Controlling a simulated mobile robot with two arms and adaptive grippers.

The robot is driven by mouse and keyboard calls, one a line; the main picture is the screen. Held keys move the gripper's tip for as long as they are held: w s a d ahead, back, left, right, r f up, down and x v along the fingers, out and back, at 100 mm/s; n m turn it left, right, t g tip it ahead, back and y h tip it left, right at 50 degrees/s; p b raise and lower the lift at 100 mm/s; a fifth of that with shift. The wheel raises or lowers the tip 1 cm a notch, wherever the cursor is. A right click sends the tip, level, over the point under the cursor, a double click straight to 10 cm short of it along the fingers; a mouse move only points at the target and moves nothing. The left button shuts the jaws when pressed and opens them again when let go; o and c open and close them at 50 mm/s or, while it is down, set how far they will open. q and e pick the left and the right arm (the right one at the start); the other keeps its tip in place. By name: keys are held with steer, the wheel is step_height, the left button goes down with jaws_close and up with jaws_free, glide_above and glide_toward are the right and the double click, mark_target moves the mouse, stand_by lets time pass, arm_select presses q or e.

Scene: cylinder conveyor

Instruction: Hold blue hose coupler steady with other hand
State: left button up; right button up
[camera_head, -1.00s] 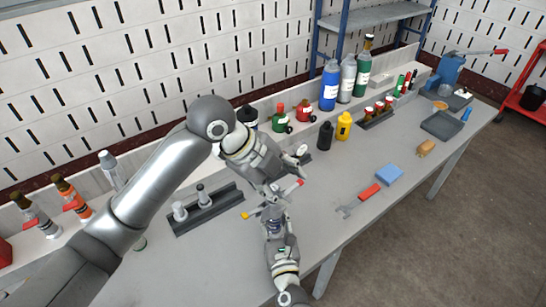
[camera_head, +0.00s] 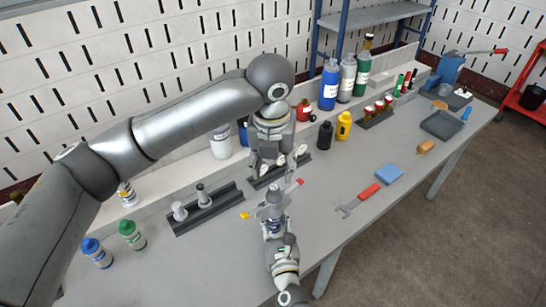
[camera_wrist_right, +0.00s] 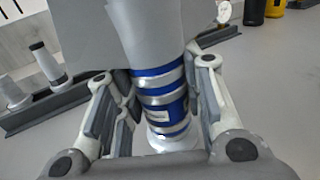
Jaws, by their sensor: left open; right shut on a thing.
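The blue hose coupler (camera_wrist_right: 163,98) has blue and silver bands and a grey upper part. It fills the middle of the right wrist view, between the two fingers of my right gripper (camera_wrist_right: 160,115), which is shut on it. In the head view, the coupler's grey top (camera_head: 274,197) shows above my right gripper (camera_head: 275,228), and it looks upright. My left gripper (camera_head: 276,168) is open and empty, pointing down just above and behind the coupler's top. It appears apart from the coupler, though the exact gap is hard to tell.
A dark rack (camera_head: 181,228) with two grey fittings stands to the left. Another dark rack (camera_head: 260,183) lies behind the left gripper. A red-handled wrench (camera_head: 369,192) and a blue block (camera_head: 390,174) lie to the right. Bottles line the back.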

mark_target(274, 187)
arm_select(q)
steer(key=f, duration=0.3)
steer(key=w+f, duration=0.1)
steer(key=f, duration=0.5)
steer(key=shift+w+d+f, duration=0.1)
steer(key=shift+w, duration=0.05)
jaws_close()
